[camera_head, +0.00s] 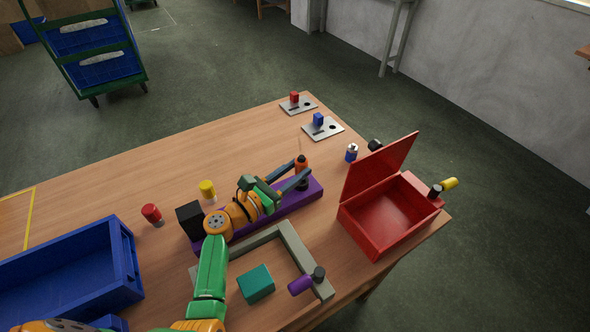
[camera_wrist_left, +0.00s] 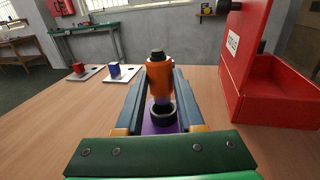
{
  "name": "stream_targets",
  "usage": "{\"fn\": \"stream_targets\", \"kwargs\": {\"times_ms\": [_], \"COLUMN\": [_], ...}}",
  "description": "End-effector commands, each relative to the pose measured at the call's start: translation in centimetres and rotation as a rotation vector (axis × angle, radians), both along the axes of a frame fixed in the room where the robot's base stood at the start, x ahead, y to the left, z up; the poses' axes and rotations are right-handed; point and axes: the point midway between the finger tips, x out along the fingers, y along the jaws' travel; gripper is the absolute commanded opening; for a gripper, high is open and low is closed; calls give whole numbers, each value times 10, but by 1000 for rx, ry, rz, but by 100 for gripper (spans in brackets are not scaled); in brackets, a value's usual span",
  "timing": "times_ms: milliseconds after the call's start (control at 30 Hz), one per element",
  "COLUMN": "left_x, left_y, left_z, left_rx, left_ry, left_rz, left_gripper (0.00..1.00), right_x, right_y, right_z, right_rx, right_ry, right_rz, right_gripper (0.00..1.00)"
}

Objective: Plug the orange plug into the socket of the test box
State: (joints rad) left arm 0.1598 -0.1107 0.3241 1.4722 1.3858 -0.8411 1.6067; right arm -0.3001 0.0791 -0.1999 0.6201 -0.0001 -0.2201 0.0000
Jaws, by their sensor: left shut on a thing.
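The orange plug (camera_head: 301,161) with a dark top stands upright between the fingertips of my left gripper (camera_head: 299,171). In the left wrist view the shut fingers (camera_wrist_left: 161,82) hold the orange plug (camera_wrist_left: 159,76) from both sides. A black ring-shaped socket (camera_wrist_left: 163,112) shows just below it on a purple base (camera_wrist_left: 150,128). I cannot tell whether the plug's lower end is inside the ring. In the head view the purple base (camera_head: 314,189) runs under the gripper, with a black block (camera_head: 189,220) at its left end. My right gripper is not in view.
An open red box (camera_head: 385,215) stands right of the purple base. A grey frame (camera_head: 295,246), teal block (camera_head: 256,283) and purple cylinder (camera_head: 299,286) are in front. A blue crate (camera_head: 70,270) is at left. Red and yellow pieces (camera_head: 207,189) stand near the black block.

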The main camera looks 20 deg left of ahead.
Motion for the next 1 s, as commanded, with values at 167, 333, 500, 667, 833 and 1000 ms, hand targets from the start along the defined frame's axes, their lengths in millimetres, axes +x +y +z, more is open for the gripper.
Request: {"fn": "stream_targets", "kwargs": {"times_ms": [167, 333, 500, 667, 833, 1000], "left_x": [0, 0, 0, 0, 0, 0], "left_y": [0, 0, 0, 0, 0, 0], "left_z": [-3, -8, -12, -16, -20, -25], "left_rx": [0, 0, 0, 0, 0, -1], "left_ry": [0, 0, 0, 0, 0, 1], "left_rz": [0, 0, 0, 0, 0, 0], "left_gripper": [0, 0, 0, 0, 0, 0], "right_x": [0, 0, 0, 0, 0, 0], "right_y": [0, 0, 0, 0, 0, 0], "right_z": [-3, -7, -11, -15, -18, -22], "right_rx": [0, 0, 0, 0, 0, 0], "right_ry": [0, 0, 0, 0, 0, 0], "right_rz": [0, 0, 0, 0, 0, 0], "right_gripper": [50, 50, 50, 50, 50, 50]}}
